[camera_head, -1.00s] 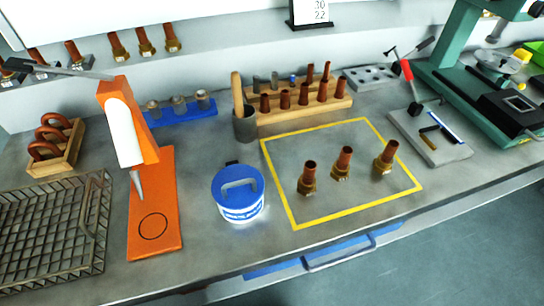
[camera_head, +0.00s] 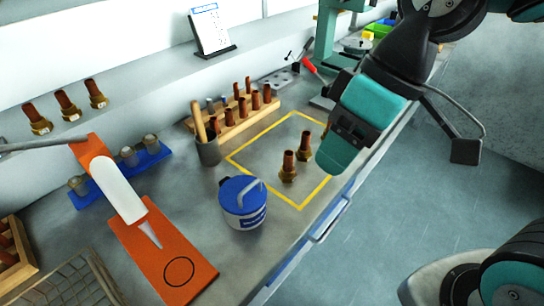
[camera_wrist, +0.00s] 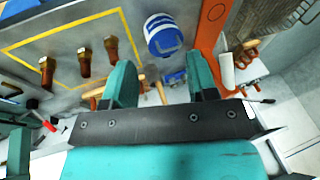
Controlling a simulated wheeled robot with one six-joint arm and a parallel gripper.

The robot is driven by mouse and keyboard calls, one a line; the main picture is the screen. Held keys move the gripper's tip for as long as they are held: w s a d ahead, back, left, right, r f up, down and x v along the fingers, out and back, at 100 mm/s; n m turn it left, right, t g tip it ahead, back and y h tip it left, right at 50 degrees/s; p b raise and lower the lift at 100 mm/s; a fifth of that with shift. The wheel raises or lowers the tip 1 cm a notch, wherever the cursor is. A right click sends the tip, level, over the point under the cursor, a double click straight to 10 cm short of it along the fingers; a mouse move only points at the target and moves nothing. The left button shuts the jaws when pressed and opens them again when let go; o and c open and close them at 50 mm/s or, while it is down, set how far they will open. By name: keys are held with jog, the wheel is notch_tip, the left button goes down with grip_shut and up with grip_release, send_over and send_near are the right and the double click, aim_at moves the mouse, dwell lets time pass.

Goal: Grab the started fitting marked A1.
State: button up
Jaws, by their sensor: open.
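Copper-and-brass fittings stand upright inside the yellow outline on the bench. In the head view I see a near one (camera_head: 288,167) and one behind it (camera_head: 304,146); a third is mostly hidden by my gripper. The wrist view shows all three: left (camera_wrist: 46,73), middle (camera_wrist: 84,65) and right (camera_wrist: 111,49). More fittings with small pale tags, such as this shelf fitting (camera_head: 67,106), stand in a row on the back shelf. No A1 mark is readable. My gripper (camera_wrist: 161,75) is open and empty, above the bench and apart from the fittings; it also shows in the head view (camera_head: 340,145).
A blue-lidded pail (camera_head: 243,203) stands left of the yellow outline (camera_head: 243,167). Behind are a grey cup (camera_head: 208,151) and a wooden rack (camera_head: 240,124) of copper tubes. An orange stand (camera_head: 165,250) with a long lever is at left. A wire basket (camera_head: 75,280) is lower left.

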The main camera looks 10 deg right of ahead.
jog(key=w+d+r+n+p, duration=0.1)
jog(key=w+d, duration=0.1)
jog(key=w, duration=0.3)
jog(key=w+d+r+n, duration=0.1)
jog(key=w+d+n, duration=0.1)
jog(key=w, duration=0.3)
jog(key=n+t+p, duration=0.1)
jog(key=n+t, duration=0.1)
send_near(307, 133)
jog(key=p+x, duration=0.1)
jog(key=x, duration=0.3)
jog(key=shift+w+f, duration=0.1)
jog(key=shift+f, duration=0.05)
jog(key=shift+p+x, duration=1.05)
jog(key=shift+x, duration=2)
jog(key=shift+a, duration=0.1)
jog(key=shift+c, duration=0.3)
grip_shut()
